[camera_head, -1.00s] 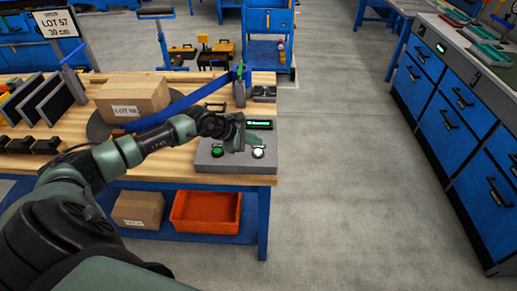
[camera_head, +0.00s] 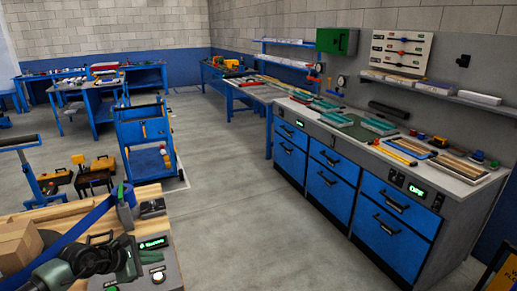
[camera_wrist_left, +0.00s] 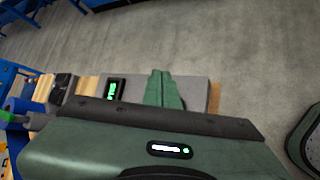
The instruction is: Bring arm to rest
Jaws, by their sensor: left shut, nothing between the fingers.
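My left arm comes in at the lower left of the head view. Its left gripper (camera_head: 128,262) is over the grey control box (camera_head: 164,262) with a green display, at the corner of the wooden bench. In the left wrist view the green fingers (camera_wrist_left: 163,90) are together with nothing between them, above the grey box top (camera_wrist_left: 190,92). I cannot tell whether they touch the box. My right gripper is in neither view.
A cardboard box (camera_head: 16,246) and a blue strap (camera_head: 80,228) are on the wooden bench (camera_head: 150,193). A blue cart (camera_head: 146,142) stands behind it. A long counter with blue drawers (camera_head: 331,187) lines the right. The grey floor (camera_head: 240,210) between is clear.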

